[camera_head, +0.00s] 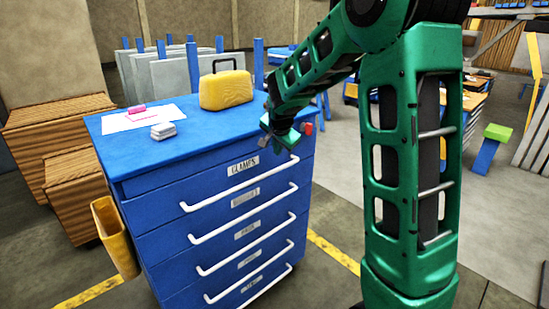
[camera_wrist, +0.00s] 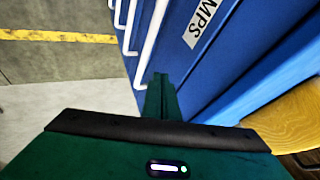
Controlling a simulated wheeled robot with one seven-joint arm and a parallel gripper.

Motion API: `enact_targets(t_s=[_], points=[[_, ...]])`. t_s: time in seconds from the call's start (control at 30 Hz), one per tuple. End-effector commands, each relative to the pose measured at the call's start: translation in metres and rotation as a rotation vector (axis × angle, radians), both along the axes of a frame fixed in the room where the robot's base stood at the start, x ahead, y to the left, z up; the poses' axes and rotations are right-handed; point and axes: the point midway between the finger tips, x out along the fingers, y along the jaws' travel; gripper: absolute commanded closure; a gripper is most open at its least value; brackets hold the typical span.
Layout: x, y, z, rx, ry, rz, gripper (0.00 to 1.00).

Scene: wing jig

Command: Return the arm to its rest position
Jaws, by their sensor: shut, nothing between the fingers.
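My green arm rises on the right of the head view and bends left and down toward the blue drawer cabinet (camera_head: 160,165). My gripper (camera_head: 268,142) is at the cabinet's right front corner, close to the top edge. It is shut and empty. In the wrist view its closed green fingers (camera_wrist: 160,95) point at the cabinet's drawer fronts (camera_wrist: 185,65). A white drawer handle (camera_wrist: 151,45) lies just beyond the fingertips; I cannot tell whether they touch. The drawers all look closed, and the top one is labelled CLAMPS (camera_head: 243,167).
On the cabinet top are a yellow case (camera_head: 225,90), a white paper (camera_head: 125,120), a pink item (camera_head: 136,109) and a grey block (camera_head: 163,131). A yellow bin (camera_head: 115,237) hangs on the left side. Wooden crates (camera_head: 60,130) stand left. Open floor (camera_head: 330,200) lies right of the cabinet.

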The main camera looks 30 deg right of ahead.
Motion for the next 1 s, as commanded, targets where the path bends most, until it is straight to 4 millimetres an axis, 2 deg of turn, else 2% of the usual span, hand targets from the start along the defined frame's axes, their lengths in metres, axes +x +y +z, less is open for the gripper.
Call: enact_targets(t_s=[0.2, 0.43, 0.57, 0.67, 0.83, 1.0], points=[[-0.009, 0.005, 0.017, 0.000, 0.002, -0.001, 1.00], [-0.013, 0.006, 0.019, -0.001, 0.007, 0.001, 1.00], [-0.037, -0.002, 0.022, -0.021, 0.050, 0.022, 1.00], [-0.082, -0.014, 0.024, -0.046, 0.130, 0.064, 1.00], [-0.182, -0.028, 0.023, -0.068, 0.309, 0.181, 1.00], [-0.283, -0.025, 0.015, -0.042, 0.467, 0.326, 1.00]])
